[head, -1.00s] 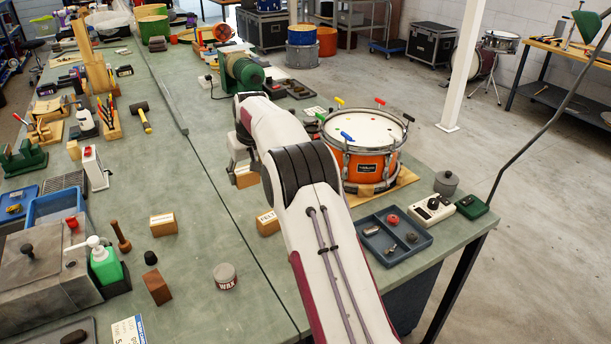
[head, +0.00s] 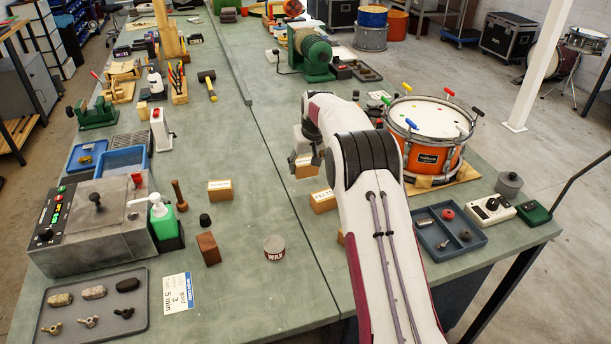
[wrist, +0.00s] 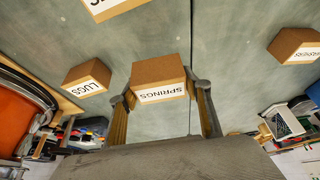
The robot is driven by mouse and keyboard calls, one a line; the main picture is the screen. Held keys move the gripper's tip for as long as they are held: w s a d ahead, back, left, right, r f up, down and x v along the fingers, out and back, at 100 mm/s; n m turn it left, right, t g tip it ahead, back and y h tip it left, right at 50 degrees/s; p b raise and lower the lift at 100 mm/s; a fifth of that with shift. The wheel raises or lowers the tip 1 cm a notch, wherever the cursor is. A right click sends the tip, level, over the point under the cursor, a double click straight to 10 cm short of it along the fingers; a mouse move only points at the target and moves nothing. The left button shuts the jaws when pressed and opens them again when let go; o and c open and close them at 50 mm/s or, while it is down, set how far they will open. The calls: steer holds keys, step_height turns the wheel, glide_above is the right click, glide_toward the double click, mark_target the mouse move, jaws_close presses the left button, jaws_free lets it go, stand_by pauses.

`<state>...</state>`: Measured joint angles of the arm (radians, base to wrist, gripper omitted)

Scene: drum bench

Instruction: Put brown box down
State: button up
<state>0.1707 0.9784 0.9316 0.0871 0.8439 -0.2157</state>
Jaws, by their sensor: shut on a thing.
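The brown box (wrist: 159,72) has a white label reading SPRINGS, upside down in the wrist view. My gripper (wrist: 161,92) is shut on it, with one finger against each side. In the head view the held box (head: 304,166) shows below my wrist, left of the arm. Part of it and most of the fingers are hidden there. I cannot tell whether its underside touches the green bench (head: 262,215).
A similar labelled box (head: 323,200) stands close by, and another (head: 220,190) lies to the left. The wrist view shows a LUGS box (wrist: 87,78). The orange drum (head: 432,150) stands right of my arm. A wax tin (head: 274,247) sits nearer. Bench between boxes is clear.

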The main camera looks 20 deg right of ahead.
mark_target(305, 175)
steer(key=shift+f, duration=2.15)
steer(key=shift+f, duration=0.2)
steer(key=o, duration=1.2)
steer(key=shift+c, duration=0.2)
steer(key=shift+r, duration=0.1)
steer(key=v, duration=1.2)
steer(key=shift+r, duration=0.15)
